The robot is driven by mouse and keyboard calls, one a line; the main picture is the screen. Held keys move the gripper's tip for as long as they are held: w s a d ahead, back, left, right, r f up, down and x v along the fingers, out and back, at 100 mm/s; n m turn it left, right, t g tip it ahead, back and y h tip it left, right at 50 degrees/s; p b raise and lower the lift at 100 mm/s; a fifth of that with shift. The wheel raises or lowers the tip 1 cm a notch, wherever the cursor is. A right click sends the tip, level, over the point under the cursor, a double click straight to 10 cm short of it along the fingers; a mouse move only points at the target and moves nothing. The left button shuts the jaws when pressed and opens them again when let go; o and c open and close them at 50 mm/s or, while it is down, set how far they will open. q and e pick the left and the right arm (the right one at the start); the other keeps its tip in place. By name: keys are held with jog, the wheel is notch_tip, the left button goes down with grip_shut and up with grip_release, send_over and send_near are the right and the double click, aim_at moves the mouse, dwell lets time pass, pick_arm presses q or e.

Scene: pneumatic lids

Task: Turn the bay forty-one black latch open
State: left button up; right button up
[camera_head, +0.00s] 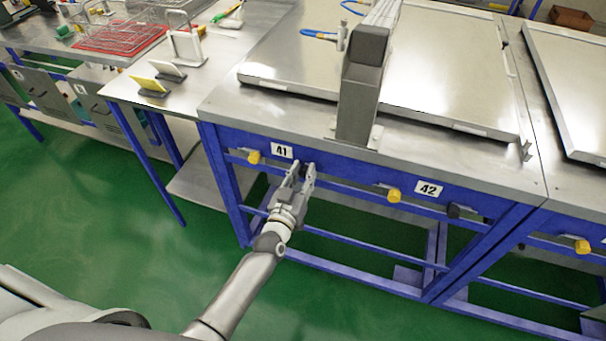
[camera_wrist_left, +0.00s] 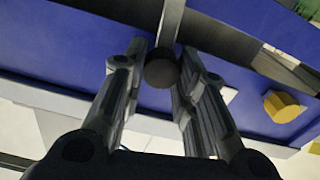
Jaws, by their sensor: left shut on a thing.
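The bay forty-one black latch (camera_wrist_left: 161,72) is a round dark knob on the blue front rail of the steel table. In the wrist view it sits between the two finger pads of my left gripper (camera_wrist_left: 160,80). A grey bar runs up from behind the knob. In the head view my left gripper (camera_head: 303,172) reaches the rail just right of the "41" label (camera_head: 282,151), and its fingers mostly hide the latch. The left gripper is shut on the latch. My right gripper is not in view.
A yellow knob (camera_head: 254,157) sits left of the "41" label and shows in the wrist view (camera_wrist_left: 283,105). Another yellow knob (camera_head: 394,195) and a black knob (camera_head: 453,211) flank the "42" label (camera_head: 428,188). A grey post (camera_head: 361,85) stands on the table above. Green floor is clear in front.

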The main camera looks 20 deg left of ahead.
pick_arm(q)
jog(key=n, duration=0.4)
jog(key=shift+a, duration=0.1)
jog(key=n+b, duration=0.1)
jog(key=n, duration=0.3)
jog(key=shift+f, duration=0.1)
jog(key=n+b, duration=0.1)
jog(key=n, duration=0.3)
jog(key=shift+a+f, duration=0.1)
jog(key=shift+n+b, duration=0.75)
jog(key=shift+n, duration=1.35)
jog(key=o, duration=1)
jog(key=shift+o, duration=0.2)
